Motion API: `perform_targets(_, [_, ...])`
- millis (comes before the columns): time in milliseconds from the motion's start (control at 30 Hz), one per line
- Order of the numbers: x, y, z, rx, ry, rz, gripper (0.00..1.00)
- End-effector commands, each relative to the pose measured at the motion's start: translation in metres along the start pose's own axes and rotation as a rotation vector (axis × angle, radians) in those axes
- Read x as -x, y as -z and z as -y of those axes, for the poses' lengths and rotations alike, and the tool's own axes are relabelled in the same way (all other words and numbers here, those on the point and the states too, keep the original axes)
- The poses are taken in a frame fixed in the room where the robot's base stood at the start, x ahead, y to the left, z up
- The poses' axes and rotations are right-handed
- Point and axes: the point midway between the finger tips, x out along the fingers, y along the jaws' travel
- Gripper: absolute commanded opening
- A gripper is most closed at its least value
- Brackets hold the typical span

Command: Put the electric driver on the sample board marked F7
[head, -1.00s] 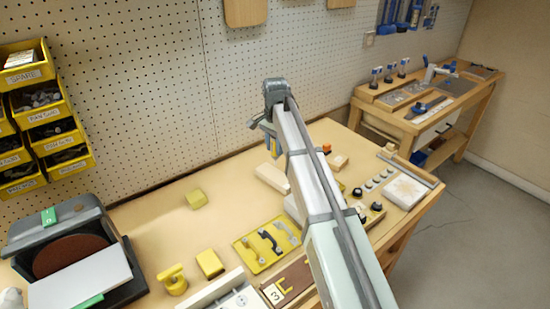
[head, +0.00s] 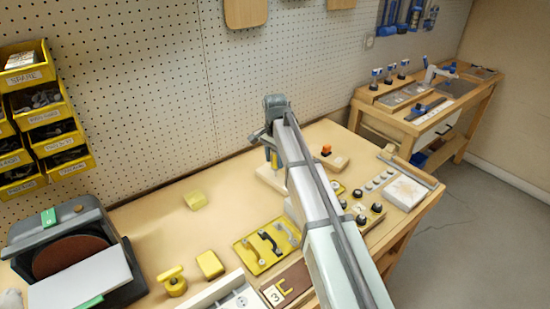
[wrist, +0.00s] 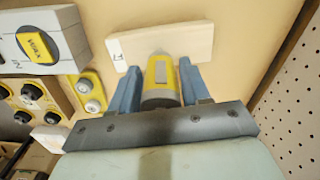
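The electric driver (wrist: 161,80), a yellow and grey body, is between the blue fingers of my gripper (wrist: 162,85) in the wrist view. The fingers press on its two sides. In the head view the driver (head: 274,159) hangs below my gripper (head: 271,147), roughly upright. A pale wooden board (wrist: 190,42) lies beneath it, with a small white label at its left end that I cannot read in full. The same board (head: 266,175) shows in the head view, partly hidden by my arm. I cannot tell whether the driver's lower end touches it.
A board with an orange knob (head: 327,150) stands to the right of my arm. Black knobs (head: 376,207), a yellow tray of handles (head: 264,250) and yellow blocks (head: 195,200) are on the bench. The pegboard (head: 150,100) rises behind. The bench left of the board is clear.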

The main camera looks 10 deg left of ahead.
Motion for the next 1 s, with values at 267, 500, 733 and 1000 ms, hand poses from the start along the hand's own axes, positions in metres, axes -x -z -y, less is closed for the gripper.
perform_targets(267, [0.0, 0.0, 0.0, 0.0, 0.0, 0.0, 0.61])
perform_targets(500, [0.007, 0.0, 0.0, 0.0, 0.0, 0.0, 0.61])
perform_targets(733, [0.04, 0.001, 0.001, 0.0, 0.001, -0.001, 0.61])
perform_targets(1000, [0.089, 0.001, 0.001, 0.0, 0.001, -0.001, 0.61])
